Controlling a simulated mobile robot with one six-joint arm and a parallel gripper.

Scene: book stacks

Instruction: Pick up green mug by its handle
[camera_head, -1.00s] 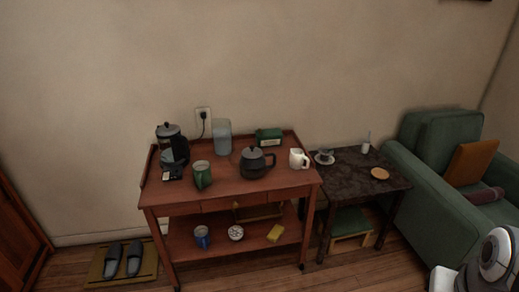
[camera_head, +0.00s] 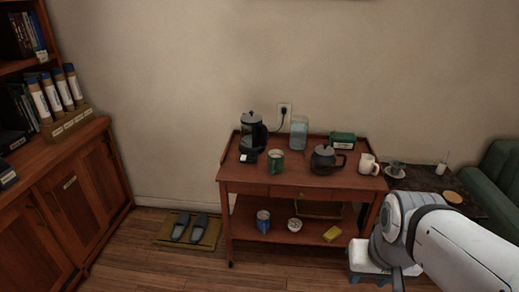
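The green mug (camera_head: 275,161) stands upright on the top of the red-brown wooden cart (camera_head: 240,183). It is between the black coffee maker and the dark teapot, near the middle-left of the cart top. Its handle seems to be on the side facing me, but it is too small to tell clearly. My arm comes in at the lower right, in front of the cart's right end and well apart from the mug. I cannot make out my gripper's fingers.
On the cart top are a coffee maker (camera_head: 252,133), a clear pitcher (camera_head: 299,133), a teapot (camera_head: 323,160), a green box (camera_head: 342,140) and a white mug (camera_head: 368,164). A blue mug (camera_head: 263,221) is on the lower shelf. Slippers (camera_head: 189,228) lie left of the cart; floor between cart and cabinet is otherwise clear.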

